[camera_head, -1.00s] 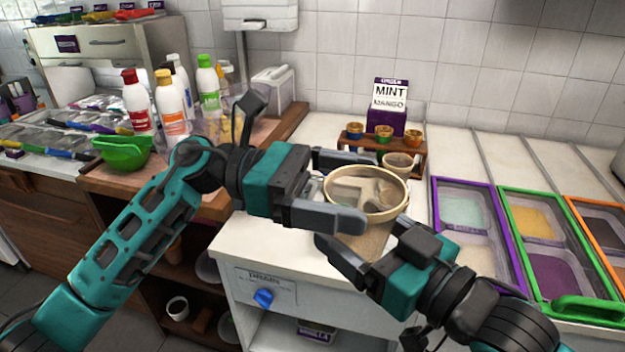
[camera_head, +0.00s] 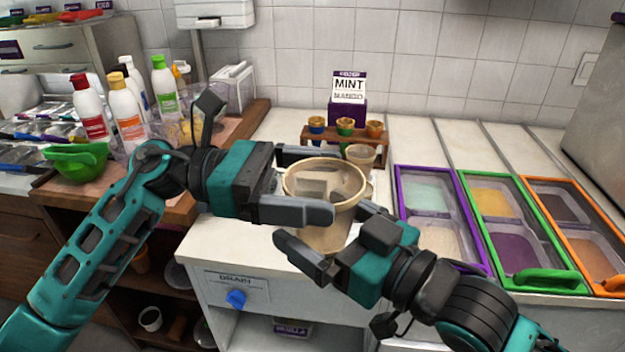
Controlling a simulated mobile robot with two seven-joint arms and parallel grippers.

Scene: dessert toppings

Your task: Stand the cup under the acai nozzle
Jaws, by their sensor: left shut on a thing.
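A beige, translucent cup (camera_head: 325,235) with a wide round rim is held upright above the white counter, near the middle of the head view. My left gripper (camera_head: 306,182) is shut on it near the rim, one finger on the near side and one on the far side. My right gripper (camera_head: 325,226) is lower, with its fingers apart on either side of the cup's lower part. I cannot tell whether they press on it. I cannot make out an acai nozzle.
A smaller cup (camera_head: 362,157) and a wooden rack (camera_head: 345,136) of small cups stand behind. Framed topping bins (camera_head: 487,200) are to the right, bottles (camera_head: 128,112) and a green bowl (camera_head: 75,160) to the left. A grey metal unit (camera_head: 600,125) stands at the right edge.

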